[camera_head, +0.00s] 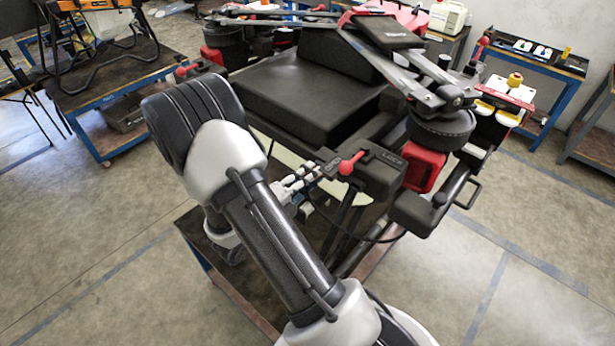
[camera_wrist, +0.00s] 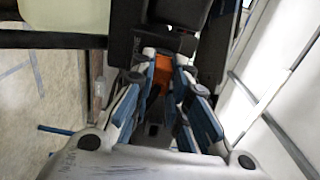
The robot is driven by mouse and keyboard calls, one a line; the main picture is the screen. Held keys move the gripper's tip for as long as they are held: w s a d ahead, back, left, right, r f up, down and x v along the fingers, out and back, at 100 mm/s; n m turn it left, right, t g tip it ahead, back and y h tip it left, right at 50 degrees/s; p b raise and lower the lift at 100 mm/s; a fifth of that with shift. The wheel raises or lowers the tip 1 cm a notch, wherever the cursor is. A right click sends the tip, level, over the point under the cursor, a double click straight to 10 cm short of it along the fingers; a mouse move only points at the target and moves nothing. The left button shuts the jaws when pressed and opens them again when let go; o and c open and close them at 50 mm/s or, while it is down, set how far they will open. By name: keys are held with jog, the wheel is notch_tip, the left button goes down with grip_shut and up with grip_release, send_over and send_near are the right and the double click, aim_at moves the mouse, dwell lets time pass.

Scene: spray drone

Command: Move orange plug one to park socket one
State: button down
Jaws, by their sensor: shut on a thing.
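My gripper (camera_wrist: 160,88) is shut on an orange plug (camera_wrist: 161,72), seen between the two fingers in the wrist view. Only a small orange part of the plug shows; the fingers cover its sides. In the head view, my gripper (camera_head: 303,182) is at the front of the black drone (camera_head: 310,95), just below and left of a red lever. The plug is not clearly visible there. I cannot tell the park socket apart in either view, nor whether the plug sits in a socket.
A red lever (camera_head: 350,163) on a black block stands right of my gripper. A black cable (camera_head: 370,237) loops below the drone. Blue-framed carts stand at the left (camera_head: 107,108) and right (camera_head: 553,75). The floor at the lower right is clear.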

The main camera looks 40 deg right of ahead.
jog(key=c, duration=1.5)
grip_release()
jog(key=a, duration=0.8)
jog(key=s+a, duration=0.1)
jog(key=a, duration=0.3)
